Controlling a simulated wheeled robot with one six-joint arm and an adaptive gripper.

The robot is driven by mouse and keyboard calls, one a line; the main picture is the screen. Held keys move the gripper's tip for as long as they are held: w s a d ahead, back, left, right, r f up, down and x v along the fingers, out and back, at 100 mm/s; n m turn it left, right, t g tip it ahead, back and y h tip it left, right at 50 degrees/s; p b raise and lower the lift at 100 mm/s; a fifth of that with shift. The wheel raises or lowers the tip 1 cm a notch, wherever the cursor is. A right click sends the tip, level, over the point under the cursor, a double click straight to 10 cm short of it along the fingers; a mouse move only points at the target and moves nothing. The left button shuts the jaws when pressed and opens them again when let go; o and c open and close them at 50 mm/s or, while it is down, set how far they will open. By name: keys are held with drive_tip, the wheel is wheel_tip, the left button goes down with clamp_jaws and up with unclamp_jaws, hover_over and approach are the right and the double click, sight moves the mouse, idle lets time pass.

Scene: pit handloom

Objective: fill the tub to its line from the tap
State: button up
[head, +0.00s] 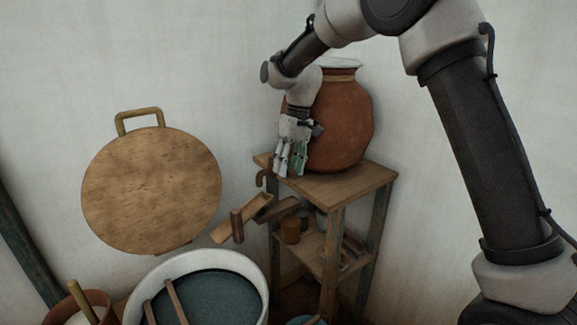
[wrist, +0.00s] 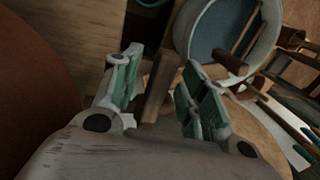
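A big brown clay pot (head: 345,115) stands on a wooden stand (head: 345,185); its side also fills the left of the wrist view (wrist: 30,85). A small brown hooked piece, perhaps the tap (head: 262,178), shows at the stand's left edge. My gripper (head: 290,172) points down beside the pot, close to that piece. In the wrist view, my gripper's green-padded fingers are apart, with a brown wooden bar (wrist: 158,85) in line with the gap; contact cannot be told. The white tub (head: 255,268) below left holds dark blue-green liquid. I cannot make out its line or any running stream.
A wooden trough (head: 242,218) slopes between stand and tub. Sticks (head: 176,300) lean in the tub. A round wooden board (head: 150,190) is against the wall. A clay vessel (head: 98,300) stands at bottom left.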

drive_tip(key=shift+r, duration=0.1)
wheel_tip(320, 180, up, 12)
drive_tip(key=w+d, duration=0.1)
drive_tip(key=d, duration=0.1)
drive_tip(key=shift+w+f, duration=0.15)
drive_tip(key=shift+f, duration=0.05)
idle(0.3)
